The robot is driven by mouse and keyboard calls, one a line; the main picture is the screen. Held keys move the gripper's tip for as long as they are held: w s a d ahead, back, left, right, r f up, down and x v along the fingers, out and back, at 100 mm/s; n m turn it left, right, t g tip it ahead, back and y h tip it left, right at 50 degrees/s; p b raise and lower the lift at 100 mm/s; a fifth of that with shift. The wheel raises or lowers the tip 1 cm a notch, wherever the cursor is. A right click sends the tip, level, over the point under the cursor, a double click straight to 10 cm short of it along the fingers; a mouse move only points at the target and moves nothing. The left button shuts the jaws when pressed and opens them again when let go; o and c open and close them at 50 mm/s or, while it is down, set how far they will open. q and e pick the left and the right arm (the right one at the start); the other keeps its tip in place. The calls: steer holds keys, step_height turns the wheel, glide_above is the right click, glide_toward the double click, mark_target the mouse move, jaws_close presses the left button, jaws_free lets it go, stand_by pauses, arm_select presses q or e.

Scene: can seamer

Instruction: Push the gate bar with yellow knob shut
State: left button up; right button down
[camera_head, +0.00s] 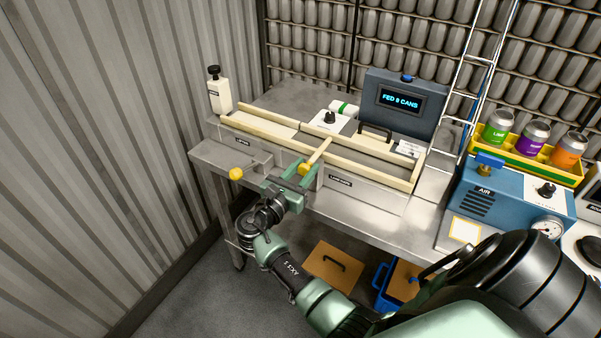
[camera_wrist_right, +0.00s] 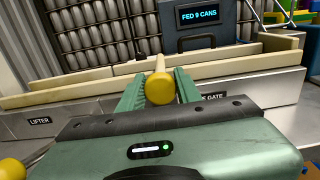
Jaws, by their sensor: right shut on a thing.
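The gate bar (camera_head: 319,151) is a cream rod with a yellow knob (camera_head: 304,169) at its near end. It reaches across the lane between the cream rails, and the knob sticks out at the front. My right gripper (camera_head: 307,171) is shut on the knob, with its green fingers on either side. In the right wrist view, the yellow knob (camera_wrist_right: 160,89) sits between the fingers (camera_wrist_right: 160,82), with the bar (camera_wrist_right: 160,64) running away behind it. A gate label on the front panel is partly hidden there. My left gripper is in neither view.
Another yellow knob (camera_head: 236,174) stands out at the left, near the lifter label (camera_head: 243,141). A blue display box (camera_head: 402,102) stands behind the lane. A blue air unit (camera_head: 512,193) and a yellow tray (camera_head: 480,149) with cans are at the right. A corrugated wall (camera_head: 90,140) closes the left side.

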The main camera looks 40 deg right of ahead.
steer(key=shift+w+d, duration=0.25)
steer(key=shift+d, duration=0.4)
steer(key=shift+r, duration=0.1)
steer(key=c, duration=1)
jaws_free()
steer(key=shift+d, duration=0.1)
steer(key=b+v, duration=0.2)
steer(key=v, duration=0.6)
steer(key=shift+w, duration=0.1)
